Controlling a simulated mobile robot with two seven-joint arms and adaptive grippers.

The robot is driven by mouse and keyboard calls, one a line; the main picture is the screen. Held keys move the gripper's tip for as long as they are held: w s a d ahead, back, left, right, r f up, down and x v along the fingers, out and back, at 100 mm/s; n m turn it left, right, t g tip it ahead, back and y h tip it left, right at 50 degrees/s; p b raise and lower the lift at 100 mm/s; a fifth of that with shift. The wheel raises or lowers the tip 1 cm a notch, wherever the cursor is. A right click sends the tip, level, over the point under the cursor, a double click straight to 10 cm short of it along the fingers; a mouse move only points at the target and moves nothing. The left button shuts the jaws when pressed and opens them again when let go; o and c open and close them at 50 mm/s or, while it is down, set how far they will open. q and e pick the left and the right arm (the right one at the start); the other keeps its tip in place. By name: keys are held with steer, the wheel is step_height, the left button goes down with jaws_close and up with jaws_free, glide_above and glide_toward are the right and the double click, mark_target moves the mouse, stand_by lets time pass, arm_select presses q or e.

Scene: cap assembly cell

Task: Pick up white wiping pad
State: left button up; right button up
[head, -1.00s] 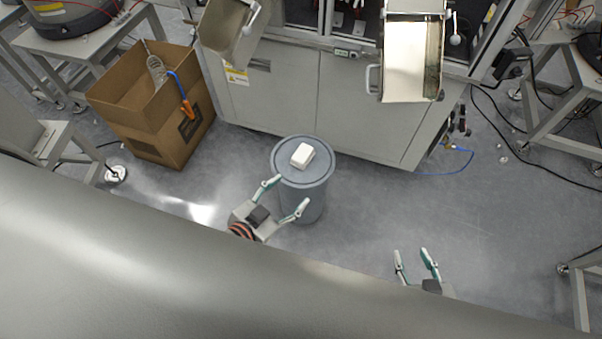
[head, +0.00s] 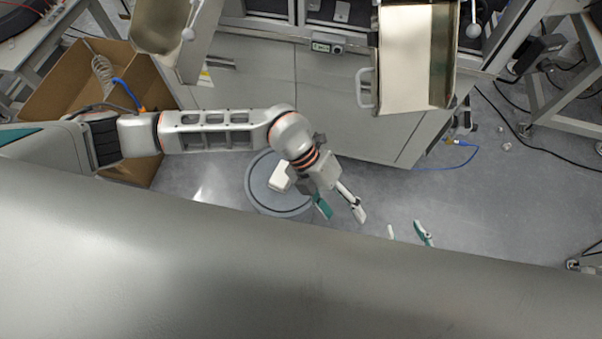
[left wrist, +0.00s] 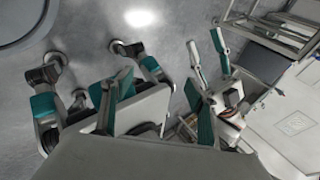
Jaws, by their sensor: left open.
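The white wiping pad (head: 279,177) lies on the round grey lid of a drum (head: 262,205). My left forearm and wrist partly cover the pad and lid in the head view. My left gripper (head: 341,210) is open and empty, to the right of the pad and beyond the lid's right edge. Its spread fingers also show in the left wrist view (left wrist: 158,86); the pad is not visible there. My right gripper (head: 407,232) shows only its fingertips, apart and with nothing between them, at the right. It also shows in the left wrist view (left wrist: 207,58).
A cardboard box (head: 60,80) with a blue-handled tool stands behind my left arm. A grey cabinet (head: 300,85) with a tilted metal chute (head: 408,60) stands behind the drum. Cables lie on the floor at right.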

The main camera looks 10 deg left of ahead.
arm_select(q)
steer(key=w+a+f+t+y, duration=0.2)
steer(key=w+a+f+y, duration=0.25)
steer(key=w+a, duration=0.5)
steer(key=t+y+b, duration=0.1)
steer(key=t+y, duration=0.1)
glide_above(282, 173)
steer(key=shift+s+d+f, duration=0.1)
steer(key=shift+d+f, duration=0.05)
steer(key=shift+f, duration=0.3)
steer(key=shift+s+d+f, duration=0.1)
steer(key=shift+f, duration=0.3)
steer(key=shift+w+a+f+y+b, duration=0.15)
steer(key=shift+f+b, duration=0.1)
steer(key=shift+f, duration=0.2)
steer(key=shift+s+a+f+y+b, duration=0.1)
steer(key=shift+f+b, duration=0.1)
steer(key=shift+f, duration=0.2)
step_height(282, 173, down, 6)
steer(key=shift+w+b, duration=0.1)
steer(key=shift+b, duration=1.05)
steer(key=shift+w+r, duration=0.1)
steer(key=shift+r, duration=0.05)
steer(key=c, duration=1.2)
